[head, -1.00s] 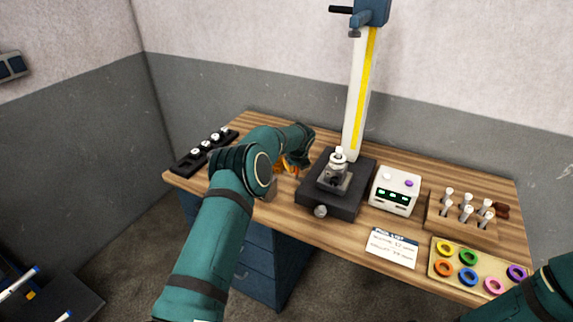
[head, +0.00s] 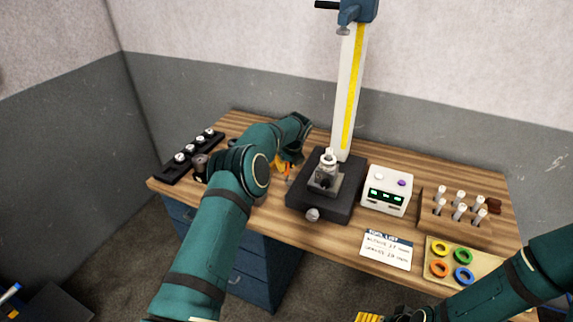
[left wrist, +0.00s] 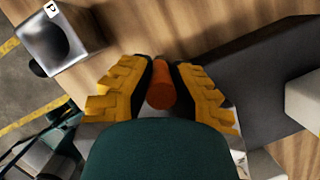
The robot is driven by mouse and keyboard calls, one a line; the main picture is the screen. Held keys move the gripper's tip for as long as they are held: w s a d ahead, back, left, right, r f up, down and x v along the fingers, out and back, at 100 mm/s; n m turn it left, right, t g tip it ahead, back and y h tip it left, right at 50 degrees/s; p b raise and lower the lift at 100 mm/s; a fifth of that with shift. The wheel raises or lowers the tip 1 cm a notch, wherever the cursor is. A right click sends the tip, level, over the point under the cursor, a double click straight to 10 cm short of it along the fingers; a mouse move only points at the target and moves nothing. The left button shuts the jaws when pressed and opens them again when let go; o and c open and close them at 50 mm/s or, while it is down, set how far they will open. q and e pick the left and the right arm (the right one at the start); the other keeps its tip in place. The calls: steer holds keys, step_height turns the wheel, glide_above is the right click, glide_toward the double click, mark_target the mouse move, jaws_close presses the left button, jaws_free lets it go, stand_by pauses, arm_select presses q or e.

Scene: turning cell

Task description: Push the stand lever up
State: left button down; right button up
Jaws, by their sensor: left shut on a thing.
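The stand is a white column (head: 346,110) with a yellow scale on a dark base (head: 335,208). A blue head (head: 357,12) sits at its top, with a black lever (head: 326,5) sticking out to the left, near the picture's top edge. My left gripper (head: 286,164) is low over the bench, left of the base and far below that lever. In the left wrist view its yellow-padded fingers (left wrist: 162,80) are shut on an orange rod-like thing (left wrist: 161,88). My right gripper (head: 369,317) shows only yellow finger parts at the bottom edge; its opening is unclear.
A metal fixture (head: 326,180) stands on the base. To its right are a white box with displays (head: 386,203), a tool list card (head: 371,257), a rack of pegs (head: 428,215) and a tray of coloured rings (head: 451,283). A black strip (head: 169,176) lies at left.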

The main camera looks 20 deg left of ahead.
arm_select(q)
steer(key=c, duration=1.1)
jaws_free()
steer(key=shift+a+f, duration=0.1)
steer(key=shift+w+f, duration=0.1)
steer(key=shift+w, duration=0.05)
steer(key=shift+r, duration=0.5)
steer(key=v, duration=1.1)
